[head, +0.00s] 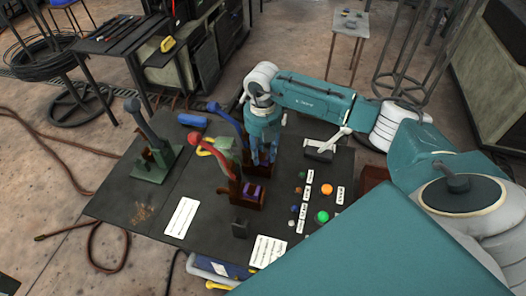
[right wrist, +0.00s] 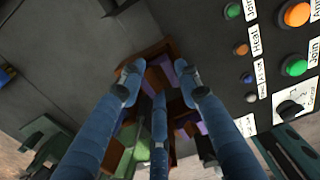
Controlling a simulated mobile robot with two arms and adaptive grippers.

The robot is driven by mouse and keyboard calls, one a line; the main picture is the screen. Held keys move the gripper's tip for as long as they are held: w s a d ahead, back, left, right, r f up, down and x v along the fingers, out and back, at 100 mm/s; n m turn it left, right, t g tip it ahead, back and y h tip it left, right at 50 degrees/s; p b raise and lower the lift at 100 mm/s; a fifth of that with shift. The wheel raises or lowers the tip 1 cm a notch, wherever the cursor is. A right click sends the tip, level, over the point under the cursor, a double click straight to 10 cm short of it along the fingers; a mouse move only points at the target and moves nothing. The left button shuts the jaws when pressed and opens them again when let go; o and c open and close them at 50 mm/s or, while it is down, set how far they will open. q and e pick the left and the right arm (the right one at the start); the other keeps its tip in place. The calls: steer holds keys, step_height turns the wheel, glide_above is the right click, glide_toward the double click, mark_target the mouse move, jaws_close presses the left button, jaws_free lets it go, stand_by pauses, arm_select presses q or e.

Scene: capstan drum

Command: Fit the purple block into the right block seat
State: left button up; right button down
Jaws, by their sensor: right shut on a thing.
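My right gripper (head: 263,158) reaches down from above at the brown block stand (head: 247,201). It is shut on the purple block, whose outline is partly hidden by the fingers. In the right wrist view the fingertips (right wrist: 158,78) sit over the brown stand, with a purple face (right wrist: 166,66) showing between them. A second purple patch (right wrist: 200,125) shows beside the right finger. In the head view a purple face (head: 253,190) shows in the front of the stand. How deep the block sits in the right seat I cannot tell. My left gripper is out of view.
Red (head: 207,155) and blue (head: 226,120) levers rise by the stand. A green stand (head: 154,168) with a dark lever is at left. Buttons, including a green one (head: 322,217), and labels lie right. A white-handled lever (head: 325,147) stands behind. The table's left part is mostly clear.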

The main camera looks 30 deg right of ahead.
stand_by(0.4)
steer(key=c, duration=1.2)
jaws_free()
steer(key=shift+o, duration=0.2)
step_height(320, 180, up, 12)
